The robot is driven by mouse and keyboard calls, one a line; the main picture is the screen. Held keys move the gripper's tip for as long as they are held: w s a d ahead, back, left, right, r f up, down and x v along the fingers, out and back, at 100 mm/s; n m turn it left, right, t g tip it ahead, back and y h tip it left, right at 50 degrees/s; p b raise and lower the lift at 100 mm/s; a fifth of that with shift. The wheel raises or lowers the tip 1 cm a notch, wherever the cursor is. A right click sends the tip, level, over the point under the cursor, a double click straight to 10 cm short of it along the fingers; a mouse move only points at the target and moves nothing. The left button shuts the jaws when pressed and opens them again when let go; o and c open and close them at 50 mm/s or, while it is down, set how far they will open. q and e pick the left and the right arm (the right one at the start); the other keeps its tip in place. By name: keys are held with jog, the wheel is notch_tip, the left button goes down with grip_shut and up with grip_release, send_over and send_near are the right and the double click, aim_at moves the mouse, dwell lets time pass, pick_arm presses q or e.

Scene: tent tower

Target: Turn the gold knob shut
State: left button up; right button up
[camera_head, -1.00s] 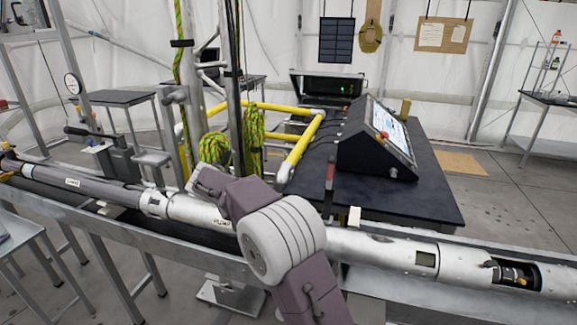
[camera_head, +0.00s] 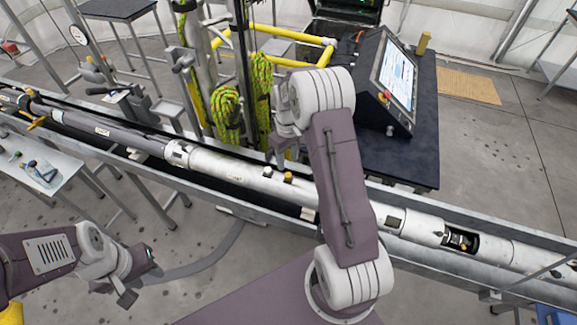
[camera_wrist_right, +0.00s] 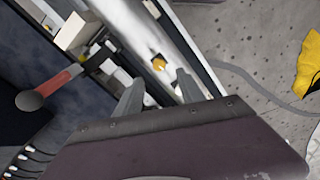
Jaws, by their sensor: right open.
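A small gold knob (camera_head: 288,177) sits on top of the long white tube (camera_head: 235,172) in the head view. The gold knob (camera_wrist_right: 158,65) also shows in the right wrist view, in a dark recess of the tube. My right gripper (camera_head: 279,155) is above and behind the tube, just left of the knob in the head view. Its two fingers (camera_wrist_right: 158,88) are spread and empty in the right wrist view, with the knob beyond and between them, apart from both. My left gripper (camera_head: 138,283) hangs at the lower left, away from the tube; its jaw opening is unclear.
The tube lies in a long metal trough (camera_head: 395,190). Behind it stand a dark table with a control console (camera_head: 385,85), yellow rails (camera_head: 285,60) and coiled green rope (camera_head: 226,110). A red-handled tool (camera_wrist_right: 55,85) is beside the tube in the right wrist view.

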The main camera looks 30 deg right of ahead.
aim_at(288, 175)
jog(key=f+p, duration=0.1)
jog(key=f, duration=0.3)
jog(key=f+p, duration=0.1)
jog(key=f, duration=0.2)
jog(key=shift+d+f+p, duration=0.2)
jog(key=shift+f+p, duration=0.1)
jog(key=shift+f, duration=0.1)
jog(key=shift+a, duration=0.15)
